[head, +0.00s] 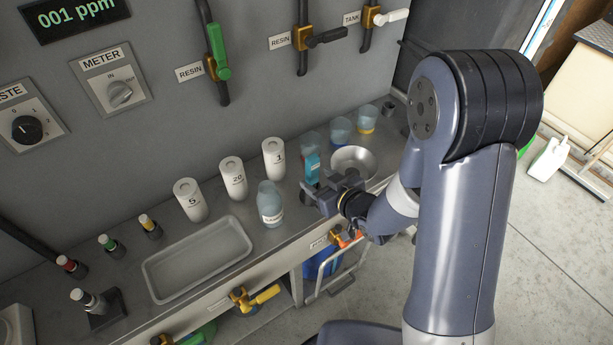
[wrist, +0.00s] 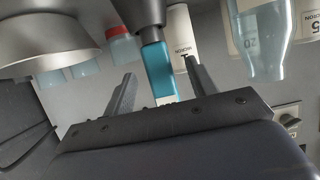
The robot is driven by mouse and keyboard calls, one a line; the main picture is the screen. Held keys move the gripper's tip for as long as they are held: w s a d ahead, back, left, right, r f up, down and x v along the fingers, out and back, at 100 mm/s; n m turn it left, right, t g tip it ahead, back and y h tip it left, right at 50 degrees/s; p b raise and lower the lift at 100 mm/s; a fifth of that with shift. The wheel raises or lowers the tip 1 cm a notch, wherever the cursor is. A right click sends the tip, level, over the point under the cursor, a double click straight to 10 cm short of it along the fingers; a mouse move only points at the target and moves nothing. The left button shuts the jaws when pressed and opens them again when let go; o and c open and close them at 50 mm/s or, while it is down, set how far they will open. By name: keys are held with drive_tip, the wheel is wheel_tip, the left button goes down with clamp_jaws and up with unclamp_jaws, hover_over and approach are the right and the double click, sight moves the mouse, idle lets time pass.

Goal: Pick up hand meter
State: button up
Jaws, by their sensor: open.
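The hand meter, a slim bright blue device (head: 312,168), stands upright on the metal counter, beside the steel bowl. In the wrist view the blue and dark grey meter (wrist: 158,68) shows between the two fingers, its near end partly hidden behind my gripper's body. My gripper (head: 320,196) is open, low over the counter at the meter's near side. Its fingers (wrist: 160,88) are spread with gaps on both sides of the meter. I cannot tell whether the meter is fully within the fingers' reach.
The steel bowl (head: 354,162) is close on the right. A clear bottle (head: 270,204) and white cylinders (head: 233,178) stand to the left. Small cups (head: 341,130) are behind. A shallow grey tray (head: 150,278) lies further left. The panel wall with valves rises behind.

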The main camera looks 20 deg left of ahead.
drive_tip(key=shift+p+x, duration=0.75)
drive_tip(key=shift+x, duration=2.05)
drive_tip(key=shift+r, duration=0.2)
drive_tip(key=c, duration=1.1)
drive_tip(key=shift+r, duration=0.1)
